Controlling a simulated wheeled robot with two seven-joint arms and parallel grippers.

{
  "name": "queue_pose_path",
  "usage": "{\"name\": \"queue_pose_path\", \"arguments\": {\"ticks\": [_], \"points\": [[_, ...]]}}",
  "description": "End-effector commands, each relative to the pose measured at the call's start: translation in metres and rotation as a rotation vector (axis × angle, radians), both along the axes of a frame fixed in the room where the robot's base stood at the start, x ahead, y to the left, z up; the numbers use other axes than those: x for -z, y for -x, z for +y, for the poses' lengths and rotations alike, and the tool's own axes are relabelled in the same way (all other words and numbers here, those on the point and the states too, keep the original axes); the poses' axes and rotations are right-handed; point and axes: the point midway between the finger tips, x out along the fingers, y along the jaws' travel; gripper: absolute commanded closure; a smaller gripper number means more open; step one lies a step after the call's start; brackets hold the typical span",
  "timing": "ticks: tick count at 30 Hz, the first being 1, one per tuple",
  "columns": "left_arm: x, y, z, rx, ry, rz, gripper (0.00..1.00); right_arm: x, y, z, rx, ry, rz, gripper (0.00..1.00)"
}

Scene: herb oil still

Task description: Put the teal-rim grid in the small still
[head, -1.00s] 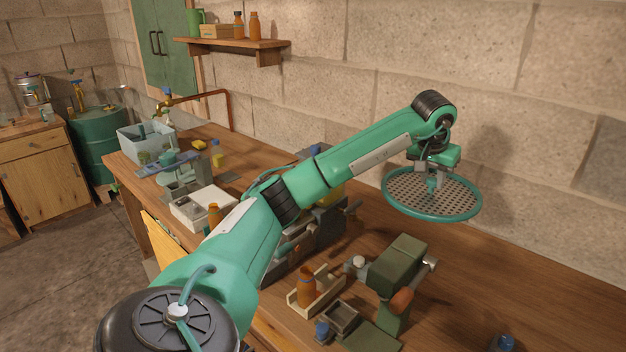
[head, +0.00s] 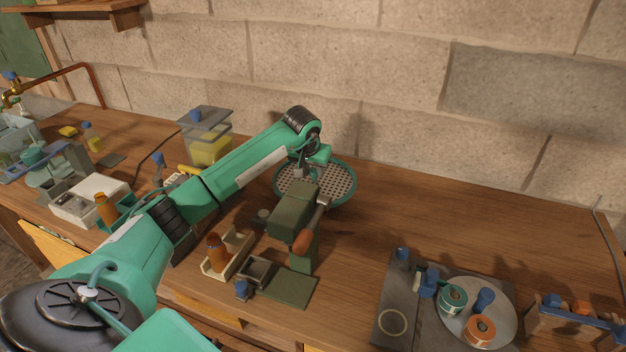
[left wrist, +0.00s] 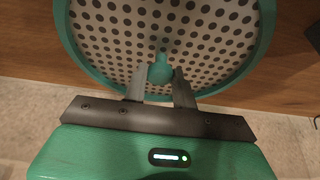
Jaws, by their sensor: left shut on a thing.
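The teal-rim grid (head: 340,190) is a round plate with many holes and a teal rim, held level above the bench near the wall. My left gripper (head: 300,170) is shut on its central knob, which shows between the fingers in the left wrist view (left wrist: 160,70). The green press-like device hides part of the grid's near side in the head view. I cannot make out the small still in these frames. My right gripper is not in view.
A green hand-press (head: 292,215) with an orange handle stands in front of the grid. A bottle in a wooden holder (head: 222,262) is to its left. A grey plate with tape rolls (head: 480,312) lies at the right. The wooden bench (head: 430,215) behind it is clear.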

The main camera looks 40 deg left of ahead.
Motion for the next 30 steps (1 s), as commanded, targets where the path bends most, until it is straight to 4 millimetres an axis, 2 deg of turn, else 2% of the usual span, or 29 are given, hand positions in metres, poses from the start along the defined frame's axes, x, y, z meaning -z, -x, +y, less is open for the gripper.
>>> {"name": "queue_pose_path", "arguments": {"ticks": [7, 14, 25, 26, 28, 29, 30], "points": [[0.017, 0.0, 0.0, -0.001, 0.001, 0.0, 1.0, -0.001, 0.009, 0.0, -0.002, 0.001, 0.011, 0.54], [0.046, 0.0, 0.0, 0.0, 0.002, 0.0, 1.0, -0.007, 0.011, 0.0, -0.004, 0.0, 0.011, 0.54], [0.051, 0.0, 0.0, 0.0, 0.0, -0.002, 1.0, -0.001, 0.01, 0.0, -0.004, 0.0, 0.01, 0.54], [0.051, 0.0, 0.0, 0.0, 0.0, -0.001, 0.69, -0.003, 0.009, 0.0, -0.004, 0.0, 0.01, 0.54], [0.051, 0.0, 0.0, 0.0, 0.0, -0.001, 0.55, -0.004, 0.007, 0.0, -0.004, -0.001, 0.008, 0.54], [0.051, 0.0, 0.0, 0.0, 0.0, 0.0, 0.51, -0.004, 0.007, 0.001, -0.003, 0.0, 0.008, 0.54], [0.051, 0.0, 0.0, 0.0, 0.0, 0.0, 0.51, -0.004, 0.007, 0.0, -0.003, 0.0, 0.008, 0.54]]}}
